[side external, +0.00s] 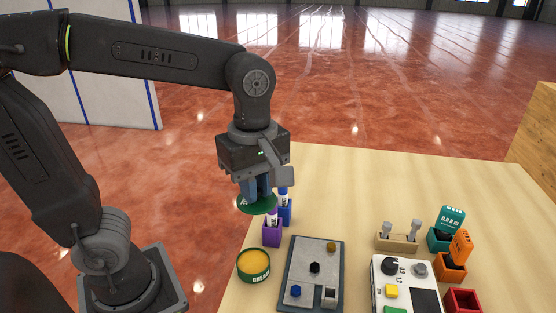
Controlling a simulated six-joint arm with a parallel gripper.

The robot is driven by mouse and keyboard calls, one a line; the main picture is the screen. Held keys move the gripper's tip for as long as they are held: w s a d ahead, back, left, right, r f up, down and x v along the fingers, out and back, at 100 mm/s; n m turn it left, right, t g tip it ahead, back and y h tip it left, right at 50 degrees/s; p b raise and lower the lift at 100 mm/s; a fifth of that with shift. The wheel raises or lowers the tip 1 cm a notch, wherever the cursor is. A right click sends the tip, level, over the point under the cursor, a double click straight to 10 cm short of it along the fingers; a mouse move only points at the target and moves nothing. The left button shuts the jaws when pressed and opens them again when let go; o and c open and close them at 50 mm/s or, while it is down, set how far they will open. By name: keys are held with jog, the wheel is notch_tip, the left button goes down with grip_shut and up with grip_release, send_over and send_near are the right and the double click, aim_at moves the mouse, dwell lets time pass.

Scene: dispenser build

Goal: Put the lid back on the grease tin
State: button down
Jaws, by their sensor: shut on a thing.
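The grease tin (254,266) is a round green tin with yellow-orange grease showing inside. It stands open and upright near the left edge of the table. My gripper (257,193) points down above and behind the tin. It is shut on the green lid (259,207), a flat disc held in the air, clear of the tin. The part of the lid between the fingers is hidden.
A purple holder (271,235) and a blue holder (285,216), each with a bottle, stand close below the lid. A grey panel (300,255) lies right of the tin. A white device (383,290) and several coloured bins stand farther right. The table's back is clear.

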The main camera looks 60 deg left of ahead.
aim_at(248, 205)
jog(key=shift+s+d+f, duration=0.1)
jog(key=shift+s+d, duration=0.05)
jog(key=shift+s, duration=0.3)
jog(key=shift+s+d+f, duration=0.1)
jog(key=shift+s+d, duration=0.05)
jog(key=shift+s, duration=0.3)
notch_tip(248, 205, down, 5)
jog(key=shift+f, duration=3.65)
jog(key=shift+f, duration=0.2)
jog(key=c, duration=0.5)
grip_release()
jog(key=shift+r, duration=0.15)
jog(key=shift+r, duration=3.35)
